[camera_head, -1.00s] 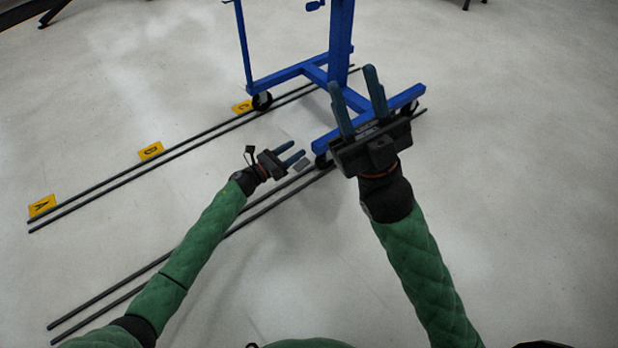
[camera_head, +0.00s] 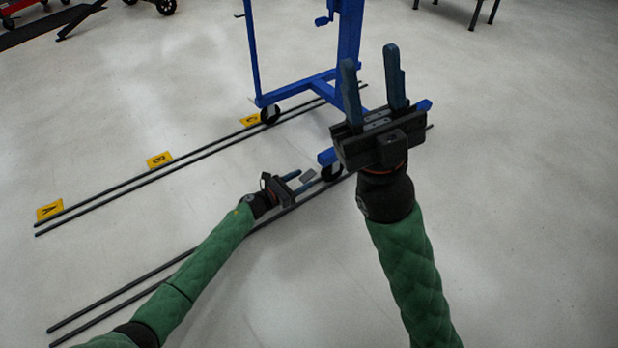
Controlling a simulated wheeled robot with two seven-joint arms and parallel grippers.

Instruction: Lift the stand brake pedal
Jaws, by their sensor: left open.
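The blue stand (camera_head: 349,35) stands on wheels across the floor rails. A small grey plate (camera_head: 308,175), which looks like its brake pedal, sits just left of the near black wheel (camera_head: 331,173). My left gripper (camera_head: 306,179) is open, low near the floor. Its fingertips point right, and in the picture the grey plate shows between or just behind them. I cannot tell whether they touch it. My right gripper (camera_head: 370,57) is open and empty, raised in front of the stand, its fingers pointing up in the picture. It hides part of the stand's base.
Two pairs of dark rails (camera_head: 150,271) lie along the floor. Yellow lettered markers (camera_head: 160,159) lie by the far pair. A blue crank (camera_head: 322,21) sticks out of the stand's post. The floor at the right is clear.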

